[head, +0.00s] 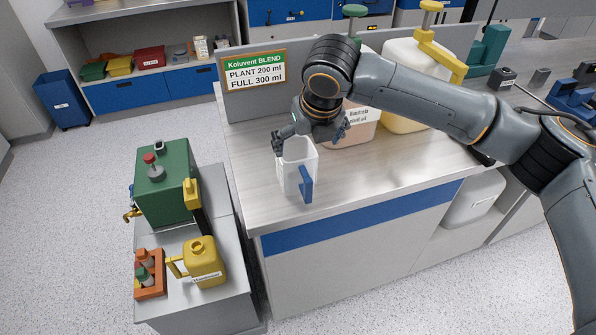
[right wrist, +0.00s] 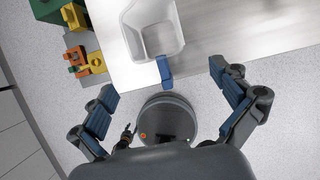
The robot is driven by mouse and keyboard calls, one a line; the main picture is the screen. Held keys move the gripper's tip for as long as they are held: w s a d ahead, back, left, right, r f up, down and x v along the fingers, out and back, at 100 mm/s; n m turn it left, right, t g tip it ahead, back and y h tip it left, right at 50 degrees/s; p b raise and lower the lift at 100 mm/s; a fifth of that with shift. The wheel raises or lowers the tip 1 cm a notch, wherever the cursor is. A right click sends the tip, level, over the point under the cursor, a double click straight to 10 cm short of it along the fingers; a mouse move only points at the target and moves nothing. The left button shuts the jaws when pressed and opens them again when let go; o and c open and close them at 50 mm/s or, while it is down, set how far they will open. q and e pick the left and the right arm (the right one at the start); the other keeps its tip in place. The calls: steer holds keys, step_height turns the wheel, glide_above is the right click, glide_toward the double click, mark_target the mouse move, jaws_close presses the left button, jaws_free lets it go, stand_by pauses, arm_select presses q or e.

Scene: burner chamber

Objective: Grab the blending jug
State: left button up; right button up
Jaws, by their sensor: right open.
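The blending jug (head: 298,168) is a white, open-topped jug with a blue handle (head: 305,185). It stands upright on the counter near its front left corner, with the handle towards the front edge. My right gripper (head: 309,138) is open above and behind the jug in the head view, its fingers spread. In the right wrist view the jug (right wrist: 152,28) is at the top, its inside looks empty, and its handle (right wrist: 164,70) points in between the open fingers. I cannot tell whether any finger touches it. My left gripper does not show.
A Koluvent BLEND sign (head: 255,72) stands behind the jug. Large containers, one pale pink (head: 347,136) and one cream (head: 400,118), stand to its right.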

mark_target(302, 164)
steer(key=x, duration=0.7)
steer(key=shift+p, duration=0.35)
steer(key=p+x, duration=0.1)
steer(key=x, duration=0.4)
steer(key=shift+w+a+f, duration=0.2)
steer(key=shift+w+a, duration=0.05)
steer(key=shift+c, duration=0.4)
steer(key=c, duration=1.1)
steer(key=shift+c, duration=0.2)
